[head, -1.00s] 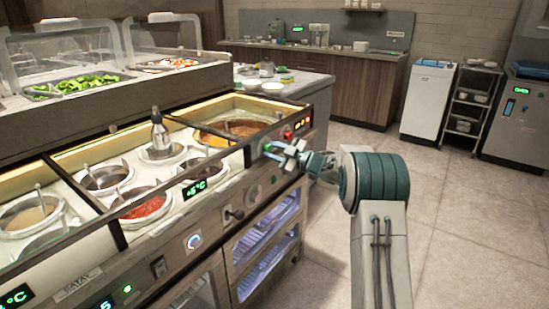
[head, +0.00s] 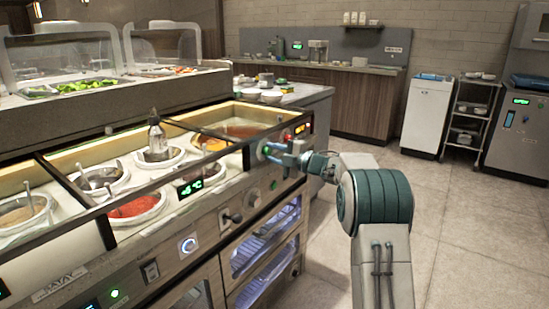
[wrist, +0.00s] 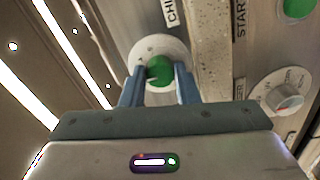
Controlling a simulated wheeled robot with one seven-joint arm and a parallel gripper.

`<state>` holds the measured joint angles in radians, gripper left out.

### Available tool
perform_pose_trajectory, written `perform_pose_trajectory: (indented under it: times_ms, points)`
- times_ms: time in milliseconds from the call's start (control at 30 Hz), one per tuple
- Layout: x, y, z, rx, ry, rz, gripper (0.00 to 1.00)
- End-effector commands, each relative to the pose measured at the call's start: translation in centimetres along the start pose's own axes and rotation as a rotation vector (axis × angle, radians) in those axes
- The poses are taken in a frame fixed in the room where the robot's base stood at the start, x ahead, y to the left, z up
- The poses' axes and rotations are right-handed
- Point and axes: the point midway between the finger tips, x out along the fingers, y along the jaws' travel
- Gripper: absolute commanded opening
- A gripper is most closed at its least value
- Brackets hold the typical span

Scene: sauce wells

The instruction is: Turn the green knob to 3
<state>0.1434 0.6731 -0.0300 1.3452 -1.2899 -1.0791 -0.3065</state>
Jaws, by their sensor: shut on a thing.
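The green knob (wrist: 159,70) sits on a round white dial plate (wrist: 166,47) in the wrist view. My gripper (wrist: 160,85) has one blue finger on each side of the knob and is shut on it. A pale pointer mark shows on the knob, but I cannot read the dial numbers. In the head view my gripper (head: 272,151) is at the right end of the counter's front panel, and the knob is largely hidden by the fingers.
A grey knob (wrist: 287,99) and a green button (wrist: 297,7) are on the same panel. A red light (head: 287,136) and an orange display (head: 302,128) are close to my gripper. Sauce wells (head: 134,207) line the counter.

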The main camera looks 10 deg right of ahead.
Motion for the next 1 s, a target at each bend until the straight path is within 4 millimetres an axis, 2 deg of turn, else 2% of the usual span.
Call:
perform_pose_trajectory:
  times_ms: [567,600,667,1000]
  points:
    - [0.07,-0.22,-0.09,-0.031,0.003,-0.003,0.05]
    - [0.07,-0.22,-0.09,-0.031,0.003,-0.003,0.33]
    - [0.06,-0.2,-0.07,-0.031,0.003,-0.003,0.5]
    - [-0.41,0.0,0.1,-0.032,-0.002,-0.001,0.5]
